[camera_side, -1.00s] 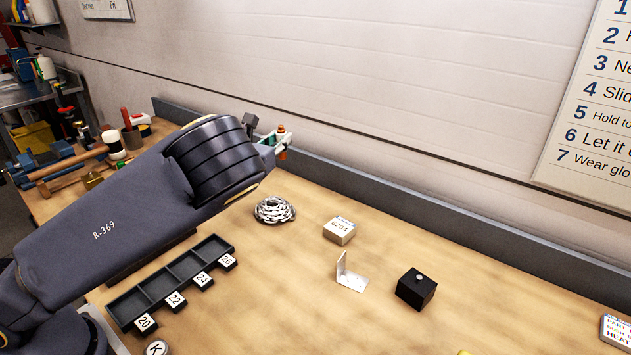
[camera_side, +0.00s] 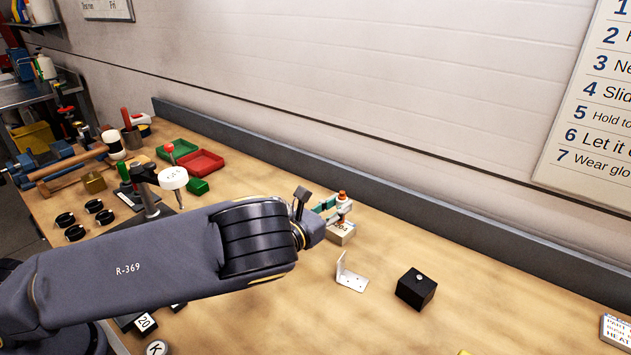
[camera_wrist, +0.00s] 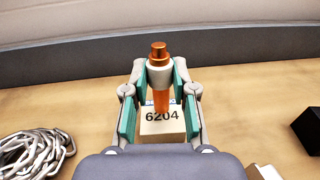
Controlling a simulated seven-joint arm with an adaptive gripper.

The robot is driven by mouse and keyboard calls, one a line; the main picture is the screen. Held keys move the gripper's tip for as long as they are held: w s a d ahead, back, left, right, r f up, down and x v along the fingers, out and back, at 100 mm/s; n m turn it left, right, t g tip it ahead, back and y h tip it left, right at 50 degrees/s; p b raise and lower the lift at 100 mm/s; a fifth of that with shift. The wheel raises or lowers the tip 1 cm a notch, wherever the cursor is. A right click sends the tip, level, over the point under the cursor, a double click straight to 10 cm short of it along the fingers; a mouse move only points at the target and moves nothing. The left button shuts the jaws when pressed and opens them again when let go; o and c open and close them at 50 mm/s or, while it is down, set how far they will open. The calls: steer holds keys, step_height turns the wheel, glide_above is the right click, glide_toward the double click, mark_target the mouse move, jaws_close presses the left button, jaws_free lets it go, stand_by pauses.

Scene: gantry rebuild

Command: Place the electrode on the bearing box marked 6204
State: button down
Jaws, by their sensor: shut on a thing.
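The electrode is an orange rod with a white collar (camera_wrist: 160,72). My gripper (camera_wrist: 158,84) is shut on it, with the green finger pads on either side of the collar. The bearing box marked 6204 (camera_wrist: 162,123) is a small tan box behind and below the electrode in the wrist view. In the side view the electrode's orange tip (camera_side: 342,195) shows above the box (camera_side: 342,236), and my gripper (camera_side: 338,206) partly covers the box. The electrode's lower end appears in front of the box's top; I cannot tell if it touches.
A metal bracket (camera_side: 350,274) and a black cube (camera_side: 416,289) stand right of the box. A chain (camera_wrist: 35,152) lies to the left in the wrist view. Red (camera_side: 200,163) and green trays sit at the back left. The bench's right side is mostly clear.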

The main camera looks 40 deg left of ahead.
steer(key=shift+f, duration=0.35)
steer(key=shift+f, duration=0.15)
steer(key=c, duration=0.9)
jaws_free()
steer(key=shift+c, duration=0.2)
